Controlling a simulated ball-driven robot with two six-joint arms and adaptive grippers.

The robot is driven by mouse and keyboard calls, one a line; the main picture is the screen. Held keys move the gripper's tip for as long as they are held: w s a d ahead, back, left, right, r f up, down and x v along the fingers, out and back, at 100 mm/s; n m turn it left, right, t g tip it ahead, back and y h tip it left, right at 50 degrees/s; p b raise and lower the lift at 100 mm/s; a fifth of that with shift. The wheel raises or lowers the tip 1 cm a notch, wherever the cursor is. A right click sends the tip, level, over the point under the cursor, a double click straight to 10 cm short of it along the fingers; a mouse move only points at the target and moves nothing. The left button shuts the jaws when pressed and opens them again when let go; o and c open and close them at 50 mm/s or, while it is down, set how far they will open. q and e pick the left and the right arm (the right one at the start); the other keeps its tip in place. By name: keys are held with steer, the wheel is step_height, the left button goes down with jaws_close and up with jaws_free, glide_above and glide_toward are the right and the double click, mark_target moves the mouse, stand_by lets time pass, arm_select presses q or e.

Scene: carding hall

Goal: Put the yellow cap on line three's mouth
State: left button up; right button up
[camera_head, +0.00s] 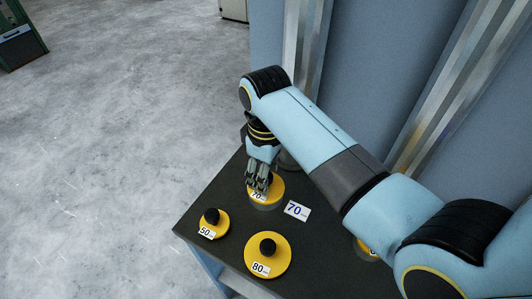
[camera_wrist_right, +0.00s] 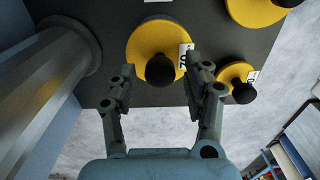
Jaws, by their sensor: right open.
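In the right wrist view the gripper (camera_wrist_right: 160,88) is open, with one finger on each side of the black knob and gaps between. A grey pipe-like cylinder with a dark collar (camera_wrist_right: 62,62) stands left of the cap; I cannot tell whether it is line three's mouth. My left gripper is out of view.
A cap labelled 50 (camera_head: 221,227) and a larger cap labelled 80 (camera_head: 278,254) sit near the front. Another yellow cap (camera_head: 361,247) is mostly hidden by my right arm. A blue-grey wall (camera_head: 370,60) rises behind.

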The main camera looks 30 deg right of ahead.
step_height(320, 180, up, 12)
steer(key=b, duration=0.1)
steer(key=shift+f, duration=0.1)
stand_by(0.5)
